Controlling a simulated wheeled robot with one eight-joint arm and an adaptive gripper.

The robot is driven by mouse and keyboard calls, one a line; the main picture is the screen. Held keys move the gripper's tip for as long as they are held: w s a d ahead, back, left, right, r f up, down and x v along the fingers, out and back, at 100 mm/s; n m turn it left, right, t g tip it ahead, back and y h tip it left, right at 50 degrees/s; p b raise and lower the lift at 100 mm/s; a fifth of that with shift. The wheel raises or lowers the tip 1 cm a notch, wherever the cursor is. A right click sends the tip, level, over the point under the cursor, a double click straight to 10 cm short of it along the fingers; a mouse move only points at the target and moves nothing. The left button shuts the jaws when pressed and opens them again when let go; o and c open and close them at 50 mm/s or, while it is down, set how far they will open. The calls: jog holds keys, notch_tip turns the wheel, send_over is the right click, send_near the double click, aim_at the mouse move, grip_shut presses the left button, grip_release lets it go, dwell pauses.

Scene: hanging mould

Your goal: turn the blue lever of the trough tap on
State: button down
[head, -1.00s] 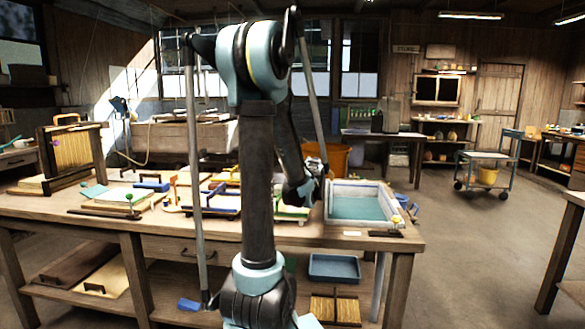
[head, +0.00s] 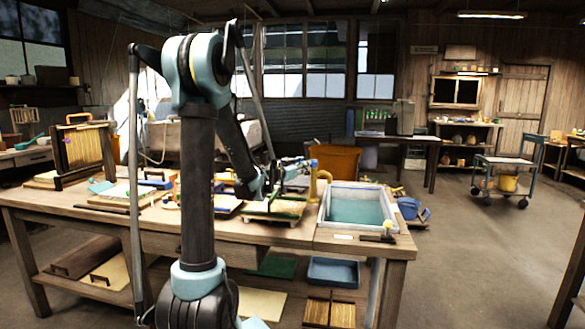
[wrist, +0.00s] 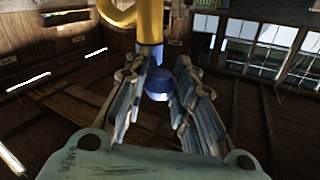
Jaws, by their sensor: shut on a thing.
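The yellow tap (head: 318,188) stands upright with a hooked top at the back left corner of the pale-rimmed trough (head: 325,211). In the wrist view the yellow tap (wrist: 150,25) rises at the top, its curved part to the left. The blue lever (wrist: 158,86) shows at the near end of the yellow tap, between my fingers. My gripper (wrist: 163,72) is shut on the blue lever. In the head view my gripper (head: 296,168) is small beside the tap, and the lever cannot be made out clearly there.
Blue-green water (head: 356,211) lies in the trough. Moulds and wooden frames crowd the bench (head: 110,215) left of it. An orange tub (head: 335,165) stands behind.

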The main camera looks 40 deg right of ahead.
jog(key=shift+w, duration=0.15)
dwell(0.3)
jog(key=c, duration=1.3)
grip_release()
jog(key=shift+r, duration=4.95)
jog(key=shift+w, duration=0.1)
